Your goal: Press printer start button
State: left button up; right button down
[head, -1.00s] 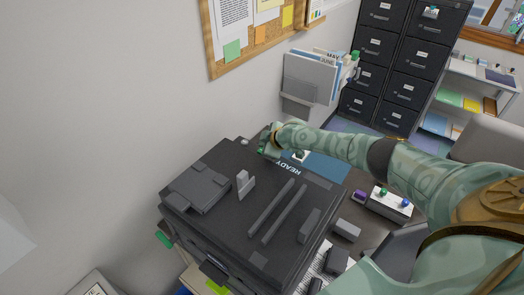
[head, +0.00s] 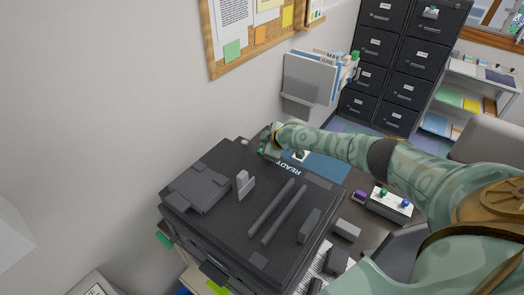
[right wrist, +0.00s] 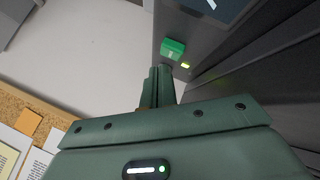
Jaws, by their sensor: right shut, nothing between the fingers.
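The printer (head: 218,236) is a dark grey machine against the wall in the head view. Its blue screen (head: 328,167) reads READY and lies partly behind my right arm. My right gripper (head: 268,147) is at the printer's far edge, next to the screen. In the right wrist view, the closed fingers (right wrist: 161,80) point at a green start button (right wrist: 173,48) on the printer's panel. The fingertips show just beside the button; I cannot tell whether they touch it. The button is hidden in the head view. My left gripper is in neither view.
A small indicator (right wrist: 185,65) glows yellow-green beside the button. A wall file holder (head: 309,78) hangs behind the printer, below a cork board (head: 213,45).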

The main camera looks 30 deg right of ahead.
dwell(0.4)
jog(key=shift+f+b, duration=0.35)
jog(key=shift+s, duration=0.1)
